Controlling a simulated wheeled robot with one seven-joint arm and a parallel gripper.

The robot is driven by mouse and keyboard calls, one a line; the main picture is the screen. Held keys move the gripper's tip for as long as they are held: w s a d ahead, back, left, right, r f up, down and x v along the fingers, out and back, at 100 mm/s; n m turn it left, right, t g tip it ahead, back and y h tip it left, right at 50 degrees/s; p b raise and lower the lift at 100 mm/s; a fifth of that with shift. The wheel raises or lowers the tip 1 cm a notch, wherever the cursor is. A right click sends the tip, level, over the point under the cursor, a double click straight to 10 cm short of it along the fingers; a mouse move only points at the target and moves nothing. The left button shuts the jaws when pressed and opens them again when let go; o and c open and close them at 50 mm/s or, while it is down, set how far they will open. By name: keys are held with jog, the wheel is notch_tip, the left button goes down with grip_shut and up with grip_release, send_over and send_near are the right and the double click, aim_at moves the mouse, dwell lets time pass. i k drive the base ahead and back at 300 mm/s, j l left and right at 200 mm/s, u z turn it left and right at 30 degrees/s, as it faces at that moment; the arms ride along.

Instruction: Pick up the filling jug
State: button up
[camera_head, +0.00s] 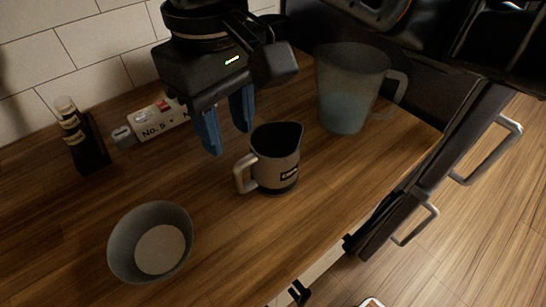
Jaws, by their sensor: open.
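A large translucent grey jug (345,88) with a bluish filling in its lower part stands upright at the back right of the wooden counter. Its handle is on its right side. A smaller grey-brown pitcher (275,160) with a dark inside and a dark label stands in front of it to the left, its handle pointing left. No marking shows which one is called the filling jug. My gripper (228,140) has its two blue fingers apart and pointing down, with nothing between them. It is just left of the small pitcher, above the counter, and left of the large jug.
A grey bowl (150,240) with a pale inside stands at the front left. The counter's front edge runs along the right.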

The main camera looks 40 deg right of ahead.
aim_at(350, 77)
jog(key=k+l+u, duration=0.25)
jog(key=l, duration=0.35)
jog(key=k+l+u, duration=0.3)
jog(key=k+l, duration=0.25)
